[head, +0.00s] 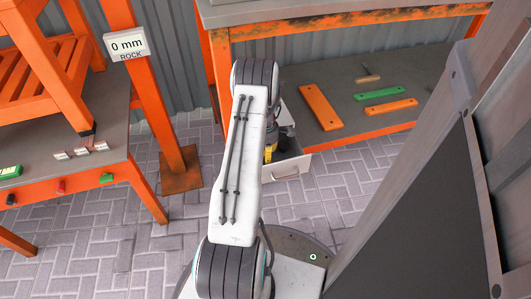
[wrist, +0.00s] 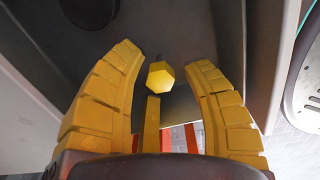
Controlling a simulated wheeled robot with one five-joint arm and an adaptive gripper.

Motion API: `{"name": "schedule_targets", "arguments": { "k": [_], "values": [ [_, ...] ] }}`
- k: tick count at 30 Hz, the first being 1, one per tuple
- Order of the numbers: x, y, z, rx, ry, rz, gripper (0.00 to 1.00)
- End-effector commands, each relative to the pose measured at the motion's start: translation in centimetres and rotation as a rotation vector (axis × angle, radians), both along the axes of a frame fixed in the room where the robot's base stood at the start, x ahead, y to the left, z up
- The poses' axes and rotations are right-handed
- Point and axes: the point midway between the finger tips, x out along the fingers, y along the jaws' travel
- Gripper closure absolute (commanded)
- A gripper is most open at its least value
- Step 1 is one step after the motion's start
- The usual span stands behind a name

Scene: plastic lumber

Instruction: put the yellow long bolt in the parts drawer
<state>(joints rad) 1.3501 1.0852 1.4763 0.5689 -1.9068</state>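The yellow long bolt (wrist: 160,75) shows its hexagonal head between my gripper's fingertips in the wrist view. A gap shows on both sides of the head. My gripper (wrist: 166,58) has its two yellow segmented fingers spread open. A dark grey surface lies behind the bolt head, with a paler wall at the right. In the head view the parts drawer (head: 289,169) is pulled out at the workbench's lower left, and a bit of my yellow gripper shows at its left end. My arm hides most of the drawer's inside, and the bolt is hidden there.
The orange workbench's lower shelf (head: 350,122) holds two orange bars (head: 320,107), a green bar (head: 380,93) and a small tool (head: 367,75). An orange table (head: 60,150) stands at the left. A grey panel (head: 420,220) closes off the right.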

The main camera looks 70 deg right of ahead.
Motion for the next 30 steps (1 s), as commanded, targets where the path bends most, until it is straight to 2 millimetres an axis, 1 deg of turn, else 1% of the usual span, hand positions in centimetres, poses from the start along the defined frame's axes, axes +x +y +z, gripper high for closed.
{"name": "schedule_targets", "arguments": {
  "k": [7, 11, 14, 24, 30],
  "values": [
    [0.0, 0.0, 0.1, 0.000, 0.000, 0.000, 0.56],
    [0.0, 0.0, 1.0, -0.001, -0.001, 0.000, 0.56],
    [0.0, 0.0, 2.4, -0.002, 0.000, 0.000, 0.56],
    [0.0, 0.0, 8.3, -0.002, 0.000, 0.000, 0.56],
    [0.0, 0.1, 10.8, -0.001, -0.001, 0.000, 0.56]
  ]
}}
